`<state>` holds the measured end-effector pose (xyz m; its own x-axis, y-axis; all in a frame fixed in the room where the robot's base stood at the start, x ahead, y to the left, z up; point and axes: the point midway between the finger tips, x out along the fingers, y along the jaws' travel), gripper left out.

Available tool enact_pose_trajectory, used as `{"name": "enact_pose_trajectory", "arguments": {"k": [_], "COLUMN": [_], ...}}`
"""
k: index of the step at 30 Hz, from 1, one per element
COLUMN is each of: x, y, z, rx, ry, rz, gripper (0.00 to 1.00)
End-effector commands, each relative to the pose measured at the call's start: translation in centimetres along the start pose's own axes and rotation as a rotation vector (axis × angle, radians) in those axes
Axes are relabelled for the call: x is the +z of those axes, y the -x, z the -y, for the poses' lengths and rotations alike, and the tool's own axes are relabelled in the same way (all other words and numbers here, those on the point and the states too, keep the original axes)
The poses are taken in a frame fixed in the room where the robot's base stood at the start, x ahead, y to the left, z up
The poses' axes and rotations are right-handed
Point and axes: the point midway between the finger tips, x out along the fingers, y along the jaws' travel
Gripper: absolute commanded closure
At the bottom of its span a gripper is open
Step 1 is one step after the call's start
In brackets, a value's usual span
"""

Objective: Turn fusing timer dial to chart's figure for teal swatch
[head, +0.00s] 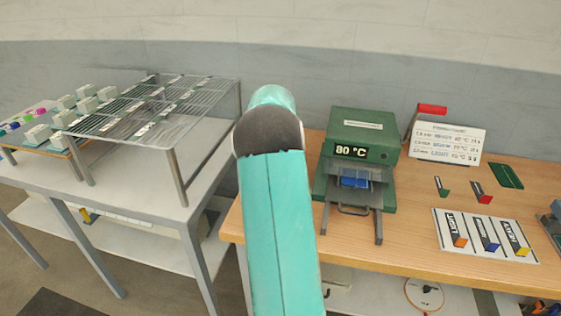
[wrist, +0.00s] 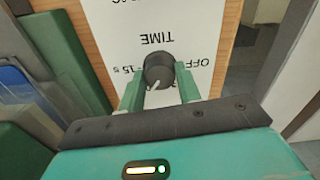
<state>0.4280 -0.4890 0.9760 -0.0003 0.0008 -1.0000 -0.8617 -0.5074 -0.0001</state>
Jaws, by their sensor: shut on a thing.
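In the wrist view the timer dial (wrist: 157,68) is a dark round knob on a white panel (wrist: 150,15) marked TIME, OFF and 15 s, with the lettering upside down. My gripper (wrist: 160,73) has its two green fingers on either side of the dial, shut on it. A pale pointer line on the knob points toward the lower left of the picture. Other scale marks are hidden behind the fingers. In the head view the chart (head: 447,140) is a white board of several text lines, too small to read surely. A small dark teal-green piece (head: 506,175) lies near it.
The green press (head: 360,155) shows 80 °C, with a blue item in its opening. A white card (head: 475,262) marked LIGHT and HEAVY holds colored swatches on the wooden bench (head: 405,215). A wire rack (head: 150,105) stands left. My teal arm blocks the middle.

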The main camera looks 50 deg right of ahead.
Motion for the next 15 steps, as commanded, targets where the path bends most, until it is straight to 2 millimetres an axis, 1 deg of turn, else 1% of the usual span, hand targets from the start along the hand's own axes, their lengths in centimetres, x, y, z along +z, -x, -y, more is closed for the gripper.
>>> {"name": "enact_pose_trajectory", "arguments": {"k": [15], "x": [-0.13], "y": [0.16], "z": [0.12], "rx": [-0.002], "ry": [-0.488], "rz": [-0.006], "gripper": [0.89]}}
